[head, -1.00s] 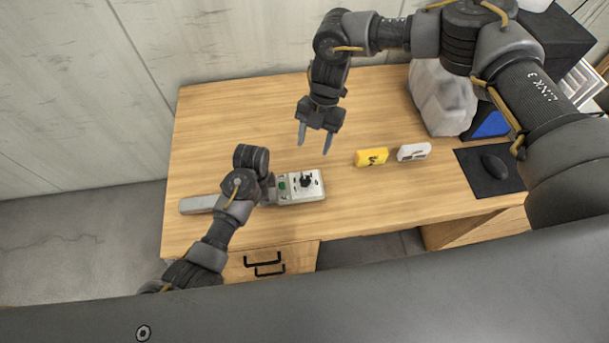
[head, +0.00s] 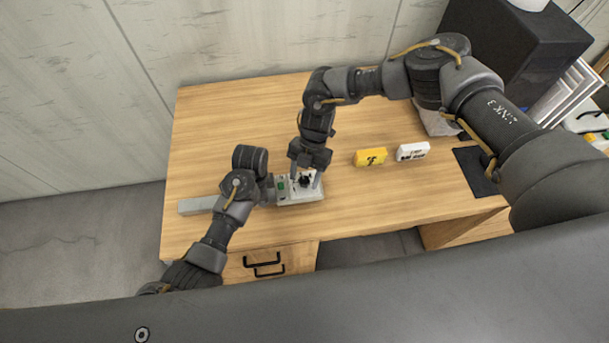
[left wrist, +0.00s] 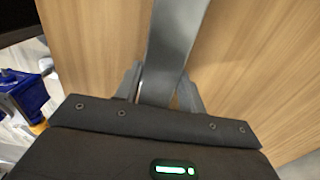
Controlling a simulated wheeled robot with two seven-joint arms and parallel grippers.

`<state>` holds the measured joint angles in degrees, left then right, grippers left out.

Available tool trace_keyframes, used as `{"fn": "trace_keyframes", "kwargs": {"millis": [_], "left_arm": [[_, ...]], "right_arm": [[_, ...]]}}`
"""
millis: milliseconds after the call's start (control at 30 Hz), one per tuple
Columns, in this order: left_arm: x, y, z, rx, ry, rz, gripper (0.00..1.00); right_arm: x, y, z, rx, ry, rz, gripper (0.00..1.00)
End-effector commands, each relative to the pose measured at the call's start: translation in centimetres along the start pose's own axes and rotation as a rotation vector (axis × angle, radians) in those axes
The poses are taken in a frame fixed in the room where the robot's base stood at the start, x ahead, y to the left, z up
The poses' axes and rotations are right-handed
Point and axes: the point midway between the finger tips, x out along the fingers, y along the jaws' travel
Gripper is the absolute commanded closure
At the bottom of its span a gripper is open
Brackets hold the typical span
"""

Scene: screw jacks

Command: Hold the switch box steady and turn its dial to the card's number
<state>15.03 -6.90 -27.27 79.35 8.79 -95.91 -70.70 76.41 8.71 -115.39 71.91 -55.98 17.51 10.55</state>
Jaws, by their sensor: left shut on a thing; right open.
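The switch box (head: 284,198) is a light grey box on the wooden table, with a green patch and a black dial (head: 305,181). A grey bar (head: 195,205) extends left in line with it. My left gripper (head: 268,188) is shut on this grey part; the left wrist view shows the grey bar (left wrist: 170,45) between its fingers. My right gripper (head: 306,178) is open above the box, its fingers either side of the dial; whether they touch it I cannot tell. A yellow block (head: 370,157) bears a black mark, perhaps a 7. My arms partly hide the box.
A white block (head: 412,151) with dark print stands right of the yellow one. A dark mat (head: 475,172) lies farther right, partly behind my right arm. A black box (head: 515,50) stands at the back right. The table's back left is clear.

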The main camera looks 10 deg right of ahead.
Motion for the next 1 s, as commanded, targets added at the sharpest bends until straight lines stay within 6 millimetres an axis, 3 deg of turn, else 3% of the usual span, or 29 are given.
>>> {"fn": "trace_keyframes", "kwargs": {"millis": [333, 700, 1000], "left_arm": [[-0.04, -0.03, 0.02, 0.0, 0.0, -0.001, 1.0], [-0.04, -0.03, 0.02, -0.001, 0.0, -0.001, 1.0], [-0.03, -0.03, 0.03, -0.001, 0.0, 0.0, 1.0]], "right_arm": [[0.41, 0.02, -0.02, -0.001, 0.0, 0.0, 0.47], [0.38, 0.02, -0.01, -0.001, 0.0, 0.0, 0.91], [0.38, 0.1, 0.0, -0.044, -0.002, -0.017, 0.91]]}}
